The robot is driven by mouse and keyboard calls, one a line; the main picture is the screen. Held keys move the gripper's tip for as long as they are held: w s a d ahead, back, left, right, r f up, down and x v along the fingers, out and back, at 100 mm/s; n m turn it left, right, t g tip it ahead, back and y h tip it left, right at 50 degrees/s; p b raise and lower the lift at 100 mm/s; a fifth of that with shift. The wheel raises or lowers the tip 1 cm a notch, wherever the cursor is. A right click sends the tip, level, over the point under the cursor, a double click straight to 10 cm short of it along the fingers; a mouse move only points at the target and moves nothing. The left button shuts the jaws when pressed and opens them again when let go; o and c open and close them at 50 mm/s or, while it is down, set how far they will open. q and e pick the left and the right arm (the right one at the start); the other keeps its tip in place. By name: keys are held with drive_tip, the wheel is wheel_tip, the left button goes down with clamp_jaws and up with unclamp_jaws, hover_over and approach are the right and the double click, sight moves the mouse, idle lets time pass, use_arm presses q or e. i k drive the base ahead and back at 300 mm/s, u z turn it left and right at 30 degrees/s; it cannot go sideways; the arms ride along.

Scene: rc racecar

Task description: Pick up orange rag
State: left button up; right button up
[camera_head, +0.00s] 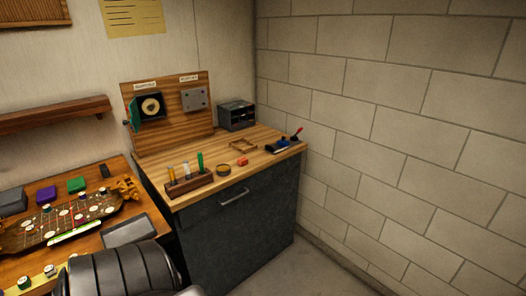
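A small orange-red item (242,161) lies on the wooden top of the corner cabinet, near its front edge. It is too small to tell whether it is a rag or a block. No other orange cloth is clearly visible. Neither of my grippers is in view.
The cabinet top (268,140) also bears a wooden holder with upright tools (189,184), a round tin (223,169), a small frame (243,145), a dark organizer (236,115) and a red-handled tool (291,140). A cluttered bench stands left. A dark ribbed shape (120,270) fills the lower left.

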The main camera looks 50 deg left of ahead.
sight(242, 161)
drive_tip(key=u, duration=0.35)
drive_tip(key=i, duration=1.8)
drive_tip(key=u, duration=1.55)
drive_tip(key=i, duration=1.1)
drive_tip(key=u, duration=1.15)
